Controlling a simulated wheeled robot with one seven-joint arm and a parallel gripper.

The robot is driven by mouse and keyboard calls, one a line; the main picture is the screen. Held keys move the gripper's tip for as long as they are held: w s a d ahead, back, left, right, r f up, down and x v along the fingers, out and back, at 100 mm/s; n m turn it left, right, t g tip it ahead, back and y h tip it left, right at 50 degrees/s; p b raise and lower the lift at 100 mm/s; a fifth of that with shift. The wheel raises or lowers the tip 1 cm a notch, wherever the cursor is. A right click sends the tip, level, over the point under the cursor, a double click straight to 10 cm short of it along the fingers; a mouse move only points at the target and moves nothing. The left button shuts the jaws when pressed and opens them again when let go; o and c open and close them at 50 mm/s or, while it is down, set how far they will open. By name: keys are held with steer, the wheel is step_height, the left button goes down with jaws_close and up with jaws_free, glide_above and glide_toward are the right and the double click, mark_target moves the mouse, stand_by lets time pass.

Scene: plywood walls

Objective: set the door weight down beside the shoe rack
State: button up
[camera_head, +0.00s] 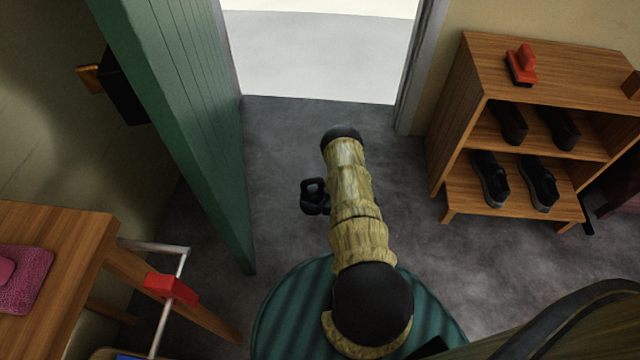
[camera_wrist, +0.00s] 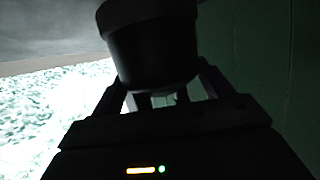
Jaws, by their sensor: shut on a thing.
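The door weight (camera_head: 316,204) is a small black weight with a loop handle. In the head view it shows just left of my sleeved arm, over the dark floor in front of the doorway. In the wrist view the dark round body of the weight (camera_wrist: 150,55) fills the top middle, with my gripper (camera_wrist: 160,100) shut on its handle. My arm hides most of the gripper in the head view. I cannot tell whether the weight touches the floor. The wooden shoe rack (camera_head: 575,62) stands to the right of the doorway, well apart from the weight.
The green door (camera_head: 185,110) stands open on the left. Dark shoes (camera_head: 540,183) fill the rack's shelves, and a red-and-black brush (camera_head: 521,65) lies on top. Bare floor (camera_head: 420,240) lies between my arm and the rack. A wooden table (camera_head: 60,225) is at lower left.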

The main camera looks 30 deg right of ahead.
steer(key=w+a+r+m+h+p, duration=0.2)
steer(key=a+r, duration=0.3)
steer(key=r, duration=0.5)
steer(key=w+a+r+m+t+h+p, duration=0.1)
steer(key=a+r+p, duration=0.3)
steer(key=r, duration=0.6)
steer(key=w+a+r+m+h+p, duration=0.2)
steer(key=w+a+r+h+p, duration=0.1)
steer(key=a+r, duration=0.4)
step_height(320, 180, up, 3)
steer(key=shift+a+r+m+t+p, duration=0.2)
steer(key=shift+m+t+p, duration=0.1)
steer(key=shift+t+p, duration=0.15)
steer(key=shift+d, duration=0.15)
